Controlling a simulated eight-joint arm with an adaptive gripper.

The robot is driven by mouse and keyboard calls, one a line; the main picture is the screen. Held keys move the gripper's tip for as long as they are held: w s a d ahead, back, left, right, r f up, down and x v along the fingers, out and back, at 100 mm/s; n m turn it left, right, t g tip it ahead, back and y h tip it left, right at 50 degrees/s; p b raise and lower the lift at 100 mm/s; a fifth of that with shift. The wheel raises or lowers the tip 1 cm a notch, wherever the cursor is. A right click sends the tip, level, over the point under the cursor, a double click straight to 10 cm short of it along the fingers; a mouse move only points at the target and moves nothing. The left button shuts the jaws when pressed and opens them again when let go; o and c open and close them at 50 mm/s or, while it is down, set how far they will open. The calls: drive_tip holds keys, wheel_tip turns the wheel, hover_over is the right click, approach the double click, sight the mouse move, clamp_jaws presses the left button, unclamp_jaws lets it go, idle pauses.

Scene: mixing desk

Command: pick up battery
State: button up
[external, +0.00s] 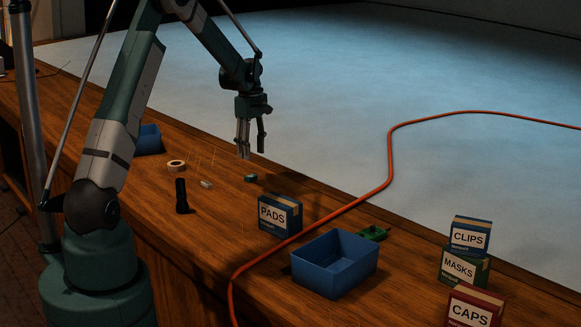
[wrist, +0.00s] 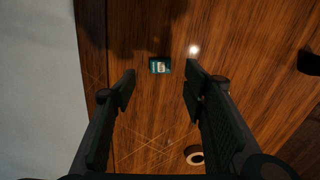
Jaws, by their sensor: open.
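A small teal and dark block with a pale label, which looks like the battery (wrist: 160,66), lies on the wooden desk in the wrist view. It also shows as a small green block (external: 250,178) near the desk's far edge in the external view. My gripper (external: 252,150) points down, open and empty, in the air above the desk near the block. In the wrist view the block appears between the two fingertips, a little beyond them and apart from both. Nothing hides it there.
The PADS box (external: 280,214), an open blue bin (external: 335,263) and an orange cable (external: 389,160) are to the right.

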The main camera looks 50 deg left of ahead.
sight(251, 176)
drive_tip(key=shift+w+a+f, duration=0.1)
drive_tip(key=shift+a+f, duration=0.55)
drive_tip(key=shift+f, duration=0.2)
drive_tip(key=shift+f, duration=1.3)
drive_tip(key=shift+d+f+b, duration=0.1)
drive_tip(key=shift+f+b, duration=0.45)
drive_tip(key=shift+f, duration=2.05)
drive_tip(key=c, duration=1)
